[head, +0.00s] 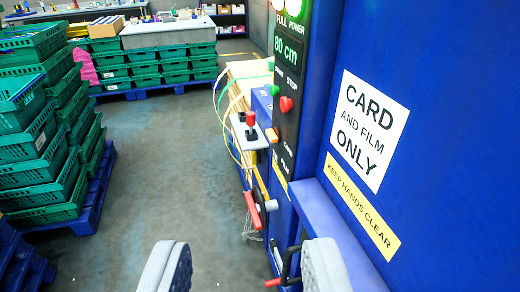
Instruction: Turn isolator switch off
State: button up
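The blue machine (320,100) fills the right side of the head view. A red lever (253,211) with a grey round end beside it sits low on its left side. A red-and-black handle (287,268) is lower, close to my right fingertip. I cannot tell for sure which of these is the isolator switch, and no label on them is readable. My gripper (245,248) is open and empty, its two grey fingertips wide apart at the bottom. In the picture, the red lever lies above the gap between them.
The black control panel (288,85) has a lit "80 cm" display and a red stop button (286,104). A red-topped stick (250,119) stands on a grey plate. Green crate stacks (40,150) stand left on blue pallets. Grey floor (170,170) between is clear.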

aim_at(255, 157)
jog(key=u, duration=0.05)
jog(key=i, duration=0.55)
jog(key=u, duration=0.65)
jog(key=i, duration=2.4)
jog(key=z, duration=0.9)
